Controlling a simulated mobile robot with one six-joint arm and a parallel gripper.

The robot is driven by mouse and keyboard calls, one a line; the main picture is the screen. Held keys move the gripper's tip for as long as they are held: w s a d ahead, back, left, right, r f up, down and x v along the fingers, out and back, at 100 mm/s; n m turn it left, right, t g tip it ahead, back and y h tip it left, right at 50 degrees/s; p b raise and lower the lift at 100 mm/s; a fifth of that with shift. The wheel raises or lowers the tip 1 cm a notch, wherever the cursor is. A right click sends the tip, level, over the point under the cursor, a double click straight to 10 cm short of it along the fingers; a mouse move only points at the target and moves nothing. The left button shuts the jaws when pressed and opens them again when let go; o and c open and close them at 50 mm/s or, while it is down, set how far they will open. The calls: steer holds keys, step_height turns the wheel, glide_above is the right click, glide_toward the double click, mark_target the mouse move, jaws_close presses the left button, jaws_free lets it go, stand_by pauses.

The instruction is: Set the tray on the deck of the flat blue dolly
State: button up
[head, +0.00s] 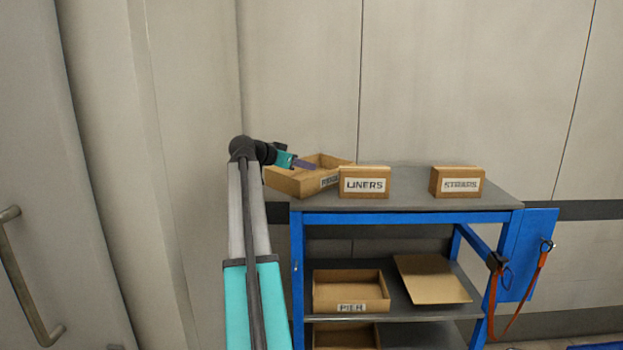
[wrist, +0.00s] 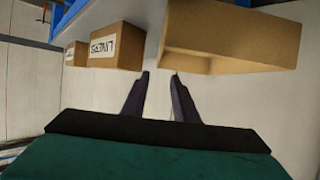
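An open tan tray (head: 292,184) with a partly hidden label sits at an angle on the left end of the blue cart's top. It also shows at the upper right in the wrist view (wrist: 225,40). My gripper (head: 313,166) is over this tray in the head view. In the wrist view its two dark fingers (wrist: 161,76) are apart with nothing seen between them, just beside a corner of the tray. I cannot tell whether they touch it. A sliver of something flat and blue (head: 598,346) shows at the bottom right; I cannot tell if it is the dolly.
The blue cart (head: 405,217) has a LINERS box (head: 364,183) beside the tray and a STRAPS box (head: 456,183) farther right. A PIER tray (head: 351,307) and a flat tan board (head: 432,278) lie on the middle shelf. Orange straps (head: 530,288) hang at the right.

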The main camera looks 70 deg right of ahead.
steer(key=p+x, duration=0.2)
steer(key=x, duration=0.5)
steer(key=shift+s+d+f, duration=0.1)
steer(key=shift+s+d, duration=0.05)
steer(key=shift+d, duration=0.2)
steer(key=shift+s+d+f, duration=0.15)
steer(key=shift+d+f, duration=0.15)
steer(key=shift+d, duration=0.05)
steer(key=shift+p, duration=0.3)
steer(key=shift+s+d+p, duration=0.3)
steer(key=shift+d+p, duration=0.1)
steer(key=shift+d, duration=0.15)
steer(key=p+x, duration=0.1)
steer(key=x, duration=0.1)
steer(key=shift+s+d+f, duration=0.15)
steer(key=shift+d+f, duration=0.05)
steer(key=shift+d, duration=0.05)
steer(key=shift+s+d+f+p, duration=0.25)
steer(key=shift+d+f+p, duration=0.2)
steer(key=shift+d, duration=0.1)
